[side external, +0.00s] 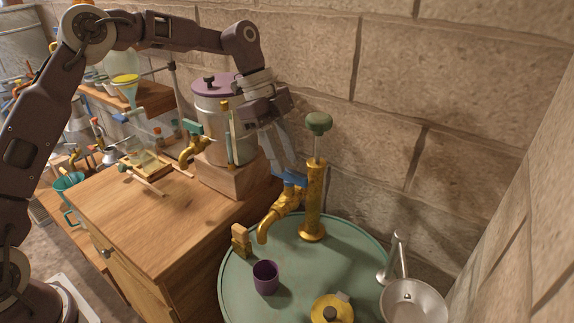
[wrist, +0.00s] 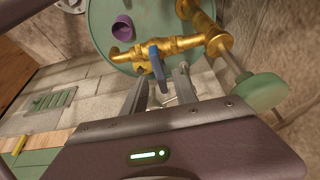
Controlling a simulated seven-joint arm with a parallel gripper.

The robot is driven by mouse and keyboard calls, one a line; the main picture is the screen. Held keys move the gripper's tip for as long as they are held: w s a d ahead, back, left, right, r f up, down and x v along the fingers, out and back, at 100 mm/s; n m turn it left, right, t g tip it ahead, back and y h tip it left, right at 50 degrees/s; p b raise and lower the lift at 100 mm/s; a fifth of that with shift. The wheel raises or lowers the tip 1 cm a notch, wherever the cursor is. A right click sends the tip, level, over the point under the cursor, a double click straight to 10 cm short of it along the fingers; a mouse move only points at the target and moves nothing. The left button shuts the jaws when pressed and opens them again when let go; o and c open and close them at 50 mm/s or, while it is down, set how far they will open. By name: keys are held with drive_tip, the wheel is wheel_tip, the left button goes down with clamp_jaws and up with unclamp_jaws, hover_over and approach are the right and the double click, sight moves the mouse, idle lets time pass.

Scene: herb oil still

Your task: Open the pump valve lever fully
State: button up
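The pump is brass, with an upright column (side external: 314,205), a curved spout (side external: 273,218) and a green knob (side external: 319,122) on top. Its blue valve lever (side external: 292,178) sits on the spout pipe near the column. In the wrist view the lever (wrist: 157,62) stands out from the brass pipe (wrist: 180,45) towards my camera. My gripper (side external: 283,167) is above the lever, fingers pointing down. In the wrist view the fingers (wrist: 162,76) are apart, with the lever between them in the picture. I cannot tell whether either finger touches it.
The pump stands on a round green drum top (side external: 240,285) with a purple cup (side external: 266,277) and a yellow round item (side external: 331,308). A metal pan (side external: 414,302) is at the right. A steel pot (side external: 221,120) stands left of my gripper. A stone wall is behind.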

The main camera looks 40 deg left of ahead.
sight(289, 175)
drive_tip(key=shift+x, duration=1.3)
clamp_jaws()
drive_tip(key=shift+n, duration=0.3)
drive_tip(key=n+t, duration=0.1)
drive_tip(key=n, duration=0.3)
drive_tip(key=shift+s+t+y, duration=0.15)
drive_tip(key=shift+t+y, duration=0.15)
drive_tip(key=shift+t, duration=0.1)
drive_tip(key=n, duration=0.2)
drive_tip(key=n+t, duration=0.1)
drive_tip(key=n, duration=0.1)
drive_tip(key=shift+d+t+y, duration=0.1)
drive_tip(key=shift+t+y, duration=0.2)
drive_tip(key=shift+y, duration=0.1)
drive_tip(key=n+y, duration=0.1)
drive_tip(key=n, duration=0.2)
drive_tip(key=n+t, duration=0.1)
drive_tip(key=n, duration=0.1)
drive_tip(key=shift+s+d+n+y, duration=0.15)
drive_tip(key=shift+n+y, duration=0.95)
drive_tip(key=shift+n, duration=1.2)
